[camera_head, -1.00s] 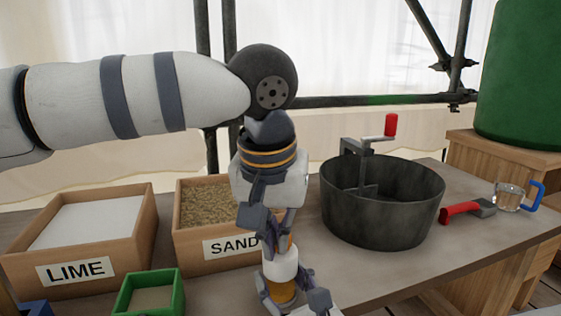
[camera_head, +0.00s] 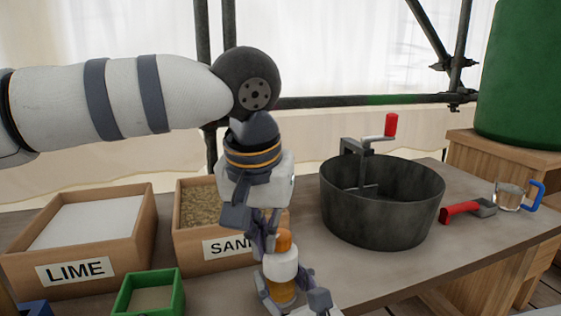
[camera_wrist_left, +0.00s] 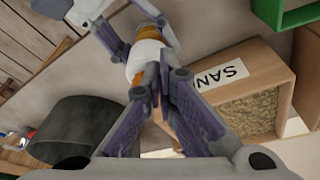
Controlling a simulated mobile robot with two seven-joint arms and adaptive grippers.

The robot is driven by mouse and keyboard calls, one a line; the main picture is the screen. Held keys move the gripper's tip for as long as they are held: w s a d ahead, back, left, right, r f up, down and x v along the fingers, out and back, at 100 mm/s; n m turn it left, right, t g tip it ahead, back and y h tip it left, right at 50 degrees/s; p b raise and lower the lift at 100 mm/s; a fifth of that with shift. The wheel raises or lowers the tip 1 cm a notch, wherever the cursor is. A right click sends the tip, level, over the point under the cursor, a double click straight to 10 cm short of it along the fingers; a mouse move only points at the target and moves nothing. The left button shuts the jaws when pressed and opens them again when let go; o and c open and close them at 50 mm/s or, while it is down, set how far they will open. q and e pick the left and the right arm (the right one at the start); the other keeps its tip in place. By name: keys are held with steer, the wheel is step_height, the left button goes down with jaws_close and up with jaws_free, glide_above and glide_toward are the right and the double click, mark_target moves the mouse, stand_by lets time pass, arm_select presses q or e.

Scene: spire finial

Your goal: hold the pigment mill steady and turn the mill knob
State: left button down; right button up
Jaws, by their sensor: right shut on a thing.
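The pigment mill (camera_head: 281,266) is a small upright cylinder with a white band, an amber lower part and an orange mill knob (camera_head: 284,240) on top. My right gripper (camera_head: 292,292) is shut around its lower part, at the bottom edge of the head view. The left wrist view also shows the mill (camera_wrist_left: 148,52), with part of the knob hidden behind my fingers. My left gripper (camera_head: 264,246) points down, just left of the knob. In the left wrist view its fingertips (camera_wrist_left: 157,90) come together with nothing visible between them.
A LIME box (camera_head: 135,250), a SAND box (camera_head: 185,243) and a green tray (camera_head: 178,290) stand at the left. A dark pot (camera_head: 385,215) with a red-handled crank (camera_head: 390,125) stands right of the mill. A red-handled tool (camera_head: 460,211) and a glass cup (camera_head: 510,198) lie beyond.

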arm_select(q)
step_height(320, 180, up, 6)
steer(key=shift+s+a, duration=0.15)
stand_by(0.3)
steer(key=shift+r, duration=0.1)
arm_select(e)
steer(key=shift+d, duration=0.1)
arm_select(q)
steer(key=d+f, duration=0.1)
steer(key=f, duration=0.1)
steer(key=d+f, duration=0.1)
steer(key=f, duration=0.1)
steer(key=d+f, duration=0.1)
steer(key=f, duration=0.1)
steer(key=shift+f, duration=0.1)
stand_by(0.4)
